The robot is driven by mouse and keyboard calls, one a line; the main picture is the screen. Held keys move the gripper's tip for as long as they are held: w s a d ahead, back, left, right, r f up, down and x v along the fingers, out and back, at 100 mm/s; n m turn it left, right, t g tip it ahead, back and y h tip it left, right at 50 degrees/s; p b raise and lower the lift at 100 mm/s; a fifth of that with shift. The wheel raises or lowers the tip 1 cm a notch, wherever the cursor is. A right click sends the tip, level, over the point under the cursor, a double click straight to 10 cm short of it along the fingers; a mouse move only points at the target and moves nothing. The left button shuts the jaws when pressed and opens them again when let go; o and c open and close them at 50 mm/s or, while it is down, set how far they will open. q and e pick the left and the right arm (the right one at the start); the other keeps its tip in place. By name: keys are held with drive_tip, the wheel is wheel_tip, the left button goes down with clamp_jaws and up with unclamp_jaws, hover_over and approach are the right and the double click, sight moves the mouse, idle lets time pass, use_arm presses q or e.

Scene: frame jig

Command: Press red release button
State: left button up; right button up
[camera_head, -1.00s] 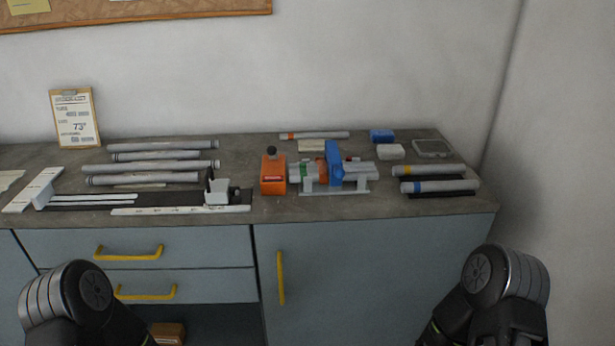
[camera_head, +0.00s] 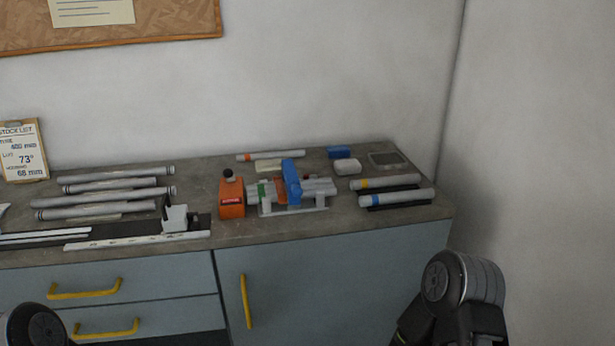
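A jig with a pale base (camera_head: 293,209) and a blue clamp (camera_head: 291,182) stands on the workbench. A grey tube (camera_head: 318,188) lies across it under the clamp. A small red part (camera_head: 307,177) shows just behind and right of the clamp; it is too small to tell whether it is the release button. A green part (camera_head: 262,189) is on the jig's left. Only links of my arms show at the bottom corners, well short of the jig; neither gripper is in view.
The grey workbench (camera_head: 330,228) has several grey tubes (camera_head: 110,190) on its left and banded tubes (camera_head: 397,198) on a dark rest at right. A blue block (camera_head: 339,152) and a white block (camera_head: 347,166) lie behind. Yellow handles (camera_head: 246,301) stick out from the cabinet front.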

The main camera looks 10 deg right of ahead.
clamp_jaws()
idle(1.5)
